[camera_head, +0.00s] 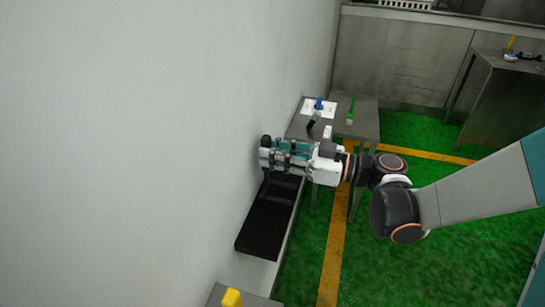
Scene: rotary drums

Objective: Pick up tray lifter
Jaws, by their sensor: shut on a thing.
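A black object (267,228), which looks like the tray lifter, is by the white wall at the centre. It has a broad flat lower part and a narrower upright part that rises to my gripper. My gripper (268,155) reaches in from the right, with its fingers pointing left close to the wall. It is shut on the upper part of the tray lifter. The fingers hide the grasped part, and I cannot tell whether the lifter still rests on the pale ledge (248,269) below it.
A yellow item (231,298) is at the bottom edge. The white wall (130,150) closes off the left. Green floor is open at right.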

